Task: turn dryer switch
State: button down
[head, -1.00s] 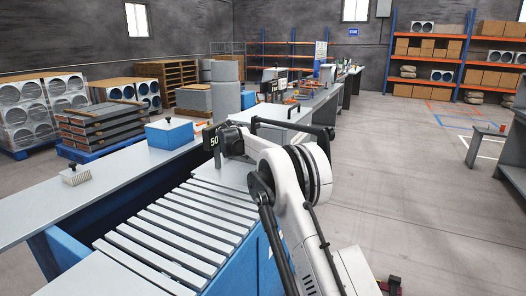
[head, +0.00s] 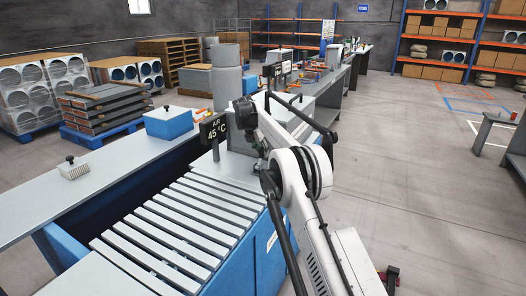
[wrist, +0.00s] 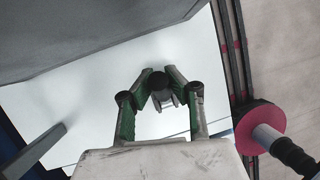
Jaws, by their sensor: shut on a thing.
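My gripper (wrist: 161,94) shows in the wrist view with its two green fingers closed around a small dark round knob with a grey part below it, which looks like the dryer switch (wrist: 158,79). The knob sits over a pale flat surface, and the fingertips hide its sides. In the head view my arm reaches over the far end of the slatted blue bench, and the gripper and switch are mostly hidden there. A black display (head: 213,129) left of my wrist reads "AIR 45 °C".
The slatted bench (head: 180,228) lies in front of the display. A red disc (wrist: 257,126) on a grey cylinder is right of my gripper. Open floor (head: 420,190) lies to the right.

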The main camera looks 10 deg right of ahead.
jog(key=shift+a, duration=0.1)
jog(key=c, duration=1.6)
grip_release()
jog(key=shift+r, duration=0.1)
jog(key=v, duration=1.2)
jog(key=shift+s, duration=0.1)
